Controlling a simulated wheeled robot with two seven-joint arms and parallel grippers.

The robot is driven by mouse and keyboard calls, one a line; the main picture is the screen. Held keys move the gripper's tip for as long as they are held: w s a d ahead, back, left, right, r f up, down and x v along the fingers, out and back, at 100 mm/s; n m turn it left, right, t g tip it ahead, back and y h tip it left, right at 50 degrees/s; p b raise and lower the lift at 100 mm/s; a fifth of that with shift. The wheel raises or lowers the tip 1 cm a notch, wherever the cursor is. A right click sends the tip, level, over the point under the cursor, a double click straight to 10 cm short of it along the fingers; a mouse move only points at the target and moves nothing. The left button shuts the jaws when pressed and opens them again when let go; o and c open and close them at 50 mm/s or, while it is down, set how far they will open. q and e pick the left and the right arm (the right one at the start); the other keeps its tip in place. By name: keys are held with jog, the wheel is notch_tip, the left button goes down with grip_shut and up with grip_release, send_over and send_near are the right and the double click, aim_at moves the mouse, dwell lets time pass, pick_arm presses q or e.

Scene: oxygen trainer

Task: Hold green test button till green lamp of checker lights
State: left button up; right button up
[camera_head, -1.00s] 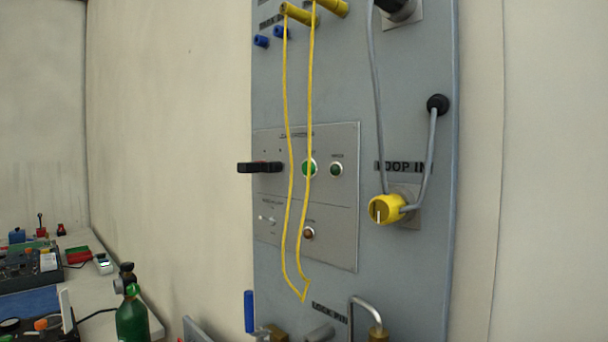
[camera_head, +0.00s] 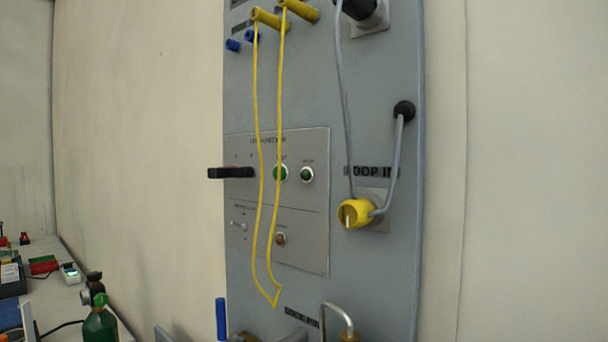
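The checker panel (camera_head: 312,235) is a light grey plate on the tall grey board. A green button (camera_head: 280,173) with a pale rim sits in its upper half, partly crossed by a yellow cord. A small dark green round lamp (camera_head: 307,174) with a pale rim is just right of it and looks unlit. An amber round part (camera_head: 280,239) and a small toggle switch (camera_head: 240,225) are in the lower half. A black handle (camera_head: 231,173) sticks out at the panel's left. Neither of my grippers is in view, and nothing touches the button.
A yellow connector (camera_head: 355,213) with a grey cable is at right. A bent metal pipe (camera_head: 338,309) stands below. A bench (camera_head: 70,295) with a green bottle (camera_head: 100,325) is at lower left.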

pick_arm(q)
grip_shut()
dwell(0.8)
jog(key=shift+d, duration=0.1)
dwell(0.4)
